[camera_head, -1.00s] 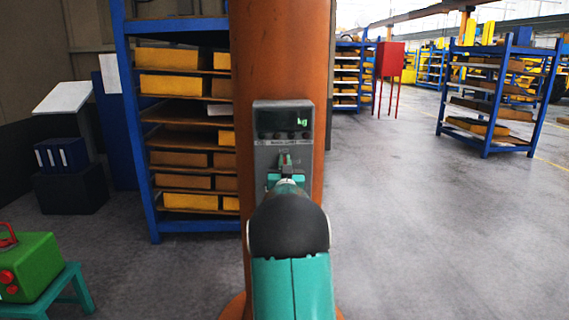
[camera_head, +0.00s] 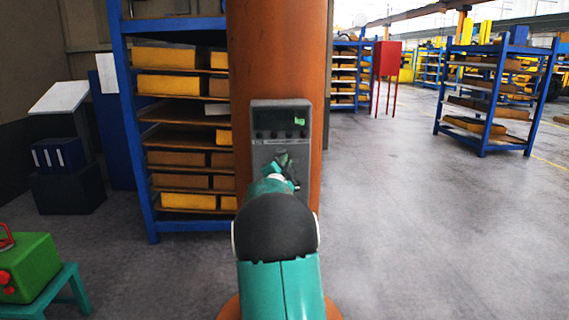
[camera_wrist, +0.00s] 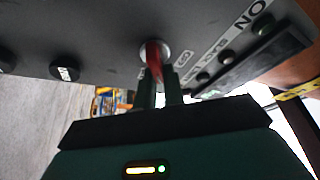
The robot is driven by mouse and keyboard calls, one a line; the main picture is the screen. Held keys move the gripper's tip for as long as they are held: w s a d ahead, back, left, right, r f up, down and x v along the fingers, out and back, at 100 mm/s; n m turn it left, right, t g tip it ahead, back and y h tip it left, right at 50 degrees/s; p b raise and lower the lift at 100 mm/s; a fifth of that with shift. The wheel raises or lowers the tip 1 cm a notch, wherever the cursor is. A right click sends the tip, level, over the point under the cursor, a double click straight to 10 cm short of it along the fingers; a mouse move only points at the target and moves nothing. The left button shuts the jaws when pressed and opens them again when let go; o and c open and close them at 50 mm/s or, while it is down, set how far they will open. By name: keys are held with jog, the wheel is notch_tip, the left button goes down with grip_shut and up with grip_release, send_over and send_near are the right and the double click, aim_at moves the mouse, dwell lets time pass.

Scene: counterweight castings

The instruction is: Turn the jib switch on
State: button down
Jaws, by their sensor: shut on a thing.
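The jib switch (camera_wrist: 153,56) shows in the wrist view as a red lever on a round metal base, set in a grey control panel (camera_wrist: 110,30). My gripper (camera_wrist: 158,88) is shut on the lever, with its dark green fingers on either side of it. In the head view my gripper (camera_head: 281,162) is at the lower part of the grey control box (camera_head: 262,150), tilted to the right, and hides the switch there. An ON label (camera_wrist: 250,14) is on the panel at the upper right of the wrist view.
The box is mounted on an orange column (camera_head: 277,50), and its display (camera_head: 299,121) shows green characters. A blue shelf rack (camera_head: 128,110) stands close on the left. A green case (camera_head: 30,265) sits on a teal stool at lower left.

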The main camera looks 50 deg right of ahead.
jog(key=shift+f+m+g+y, duration=0.15)
jog(key=shift+m+g+y, duration=0.2)
jog(key=shift+m, duration=0.9)
jog(key=shift+f+m+g+y, duration=0.1)
jog(key=shift+m+g+y, duration=0.25)
jog(key=shift+m, duration=0.85)
jog(key=shift+f+m+g+y, duration=0.15)
jog(key=shift+m+g+y, duration=0.2)
jog(key=shift+m, duration=0.9)
jog(key=c, duration=1.5)
grip_release()
jog(key=v, duration=1.3)
jog(key=shift+s+a, duration=0.15)
jog(key=shift+a, duration=0.15)
